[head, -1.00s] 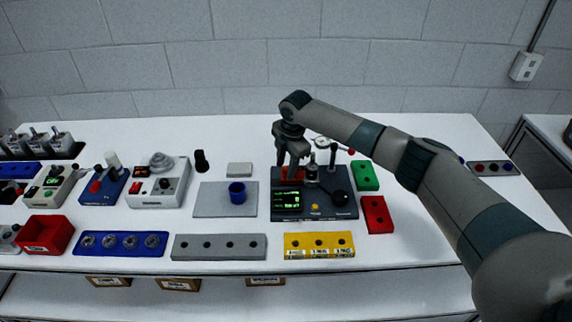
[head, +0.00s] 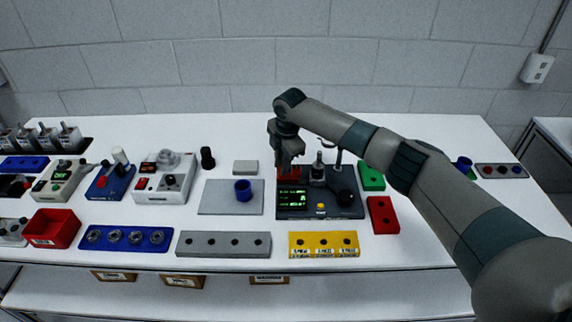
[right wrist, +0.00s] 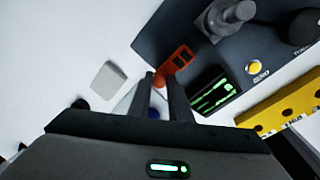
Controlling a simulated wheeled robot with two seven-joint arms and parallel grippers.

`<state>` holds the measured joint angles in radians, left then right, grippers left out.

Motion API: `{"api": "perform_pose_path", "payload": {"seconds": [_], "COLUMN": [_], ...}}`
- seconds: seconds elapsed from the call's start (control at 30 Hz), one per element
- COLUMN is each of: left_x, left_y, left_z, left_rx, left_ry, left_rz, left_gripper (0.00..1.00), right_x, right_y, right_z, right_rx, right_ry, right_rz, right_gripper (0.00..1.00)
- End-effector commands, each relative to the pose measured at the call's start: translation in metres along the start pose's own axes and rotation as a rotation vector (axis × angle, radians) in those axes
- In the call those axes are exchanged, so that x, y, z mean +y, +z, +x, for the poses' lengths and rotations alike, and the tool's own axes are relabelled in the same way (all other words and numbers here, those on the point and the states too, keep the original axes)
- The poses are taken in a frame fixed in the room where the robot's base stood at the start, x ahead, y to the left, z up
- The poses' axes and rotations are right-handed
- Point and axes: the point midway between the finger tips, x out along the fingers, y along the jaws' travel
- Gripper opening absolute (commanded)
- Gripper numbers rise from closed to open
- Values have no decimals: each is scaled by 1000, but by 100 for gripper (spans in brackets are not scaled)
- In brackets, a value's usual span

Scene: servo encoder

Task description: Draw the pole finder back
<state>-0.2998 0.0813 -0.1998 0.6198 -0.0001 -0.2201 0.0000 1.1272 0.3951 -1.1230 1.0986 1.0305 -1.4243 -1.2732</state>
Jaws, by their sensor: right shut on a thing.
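The pole finder appears to be the small red slotted slide (head: 289,172) at the left back of the dark servo encoder station (head: 320,212). In the right wrist view the slide (right wrist: 181,58) is orange-red and reaches past the station's edge. My right gripper (head: 285,166) is over that back left corner, shut on the slide. Its fingers (right wrist: 160,82) meet the slide's outer end in the wrist view. The exact contact is partly hidden by the fingers. A grey post (head: 318,170) stands to the right of the slide. My left gripper is not in view.
A green lit display (head: 292,199), a yellow button (head: 320,206) and a black knob (head: 345,197) are on the station. Green (head: 371,177) and red (head: 383,214) blocks lie to its right. A yellow block (head: 324,244) lies in front. A grey mat with a blue cup (head: 243,190) is left.

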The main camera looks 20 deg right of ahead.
Motion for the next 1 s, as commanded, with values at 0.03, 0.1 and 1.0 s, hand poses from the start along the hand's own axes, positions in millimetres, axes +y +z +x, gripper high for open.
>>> {"api": "perform_pose_path", "payload": {"seconds": [0.03, 0.1, 1.0], "left_x": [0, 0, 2], "left_y": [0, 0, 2], "left_z": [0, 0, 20], "left_rx": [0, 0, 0], "left_ry": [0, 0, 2], "left_rz": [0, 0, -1], "left_gripper": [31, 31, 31], "right_x": [2, 2, 2], "right_y": [-4, -4, -2], "right_z": [-1, -1, -52], "right_rx": [6, 7, 4], "right_ry": [4, 5, 6], "right_rz": [-3, -3, -3], "right_gripper": [0, 20, 37]}}
